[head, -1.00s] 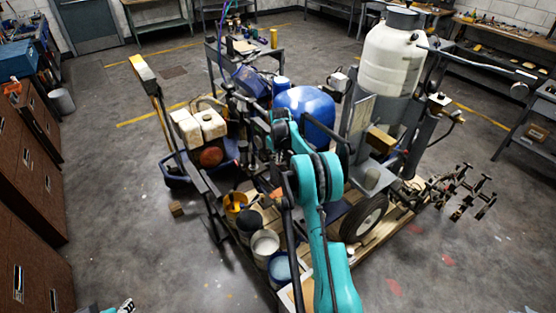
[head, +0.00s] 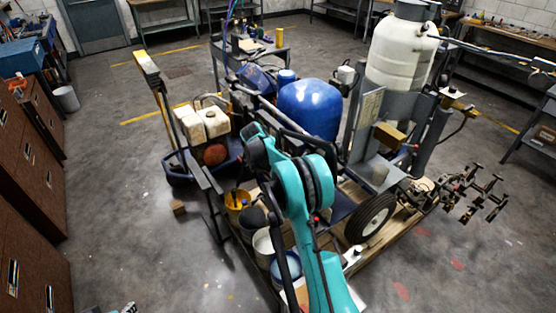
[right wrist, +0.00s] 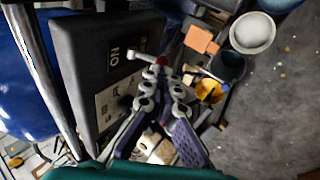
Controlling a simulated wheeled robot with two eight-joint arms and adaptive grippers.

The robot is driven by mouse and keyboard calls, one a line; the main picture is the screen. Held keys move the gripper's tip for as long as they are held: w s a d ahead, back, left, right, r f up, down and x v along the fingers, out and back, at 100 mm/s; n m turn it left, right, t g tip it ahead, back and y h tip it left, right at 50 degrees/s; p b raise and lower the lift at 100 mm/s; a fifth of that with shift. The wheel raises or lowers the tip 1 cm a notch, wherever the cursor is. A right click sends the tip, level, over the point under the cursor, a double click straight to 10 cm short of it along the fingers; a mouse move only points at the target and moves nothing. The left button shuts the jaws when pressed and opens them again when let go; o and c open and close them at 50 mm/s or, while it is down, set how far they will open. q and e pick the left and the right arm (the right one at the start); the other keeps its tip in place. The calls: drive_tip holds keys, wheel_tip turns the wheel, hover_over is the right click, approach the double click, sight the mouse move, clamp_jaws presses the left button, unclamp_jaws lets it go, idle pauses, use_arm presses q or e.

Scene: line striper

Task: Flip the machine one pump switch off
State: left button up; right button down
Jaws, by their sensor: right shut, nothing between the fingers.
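The dark switch box (right wrist: 90,75) fills the left half of the right wrist view. Its face carries an ON label (right wrist: 115,54) and a silver toggle lever (right wrist: 143,54) that sticks out to the right. My right gripper (right wrist: 161,66) is shut and empty, its tips close beside the lever's outer end; I cannot tell whether they touch. In the head view my right arm hides this gripper and the switch on the line striper (head: 365,165). A small part of what looks like my left gripper (head: 128,308) shows at the bottom left edge; its jaws cannot be made out.
A blue tank (head: 310,108) and a white tank (head: 398,50) stand on the machine. Buckets, one a yellow bucket (head: 237,200), stand at its front left. Brown cabinets (head: 28,160) line the left side. The floor (head: 120,220) between is mostly clear.

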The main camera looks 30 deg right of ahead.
drive_tip(key=shift+r, duration=0.1)
use_arm(q)
drive_tip(key=shift+r, duration=0.1)
use_arm(e)
drive_tip(key=shift+d+r, duration=0.25)
drive_tip(key=shift+d, duration=0.4)
drive_tip(key=shift+r, duration=0.1)
use_arm(q)
drive_tip(key=shift+w+a+r+p, duration=0.2)
drive_tip(key=shift+a+r+p, duration=0.1)
drive_tip(key=shift+r+p, duration=0.2)
drive_tip(key=shift+w+a+r+p, duration=0.25)
drive_tip(key=shift+r+p, duration=0.1)
drive_tip(key=shift+p, duration=0.1)
use_arm(e)
drive_tip(key=w+a+f+v, duration=0.1)
drive_tip(key=a+v, duration=0.1)
drive_tip(key=v, duration=1.1)
drive_tip(key=shift+w+a, duration=0.15)
drive_tip(key=shift+a, duration=0.1)
drive_tip(key=shift+r, duration=0.15)
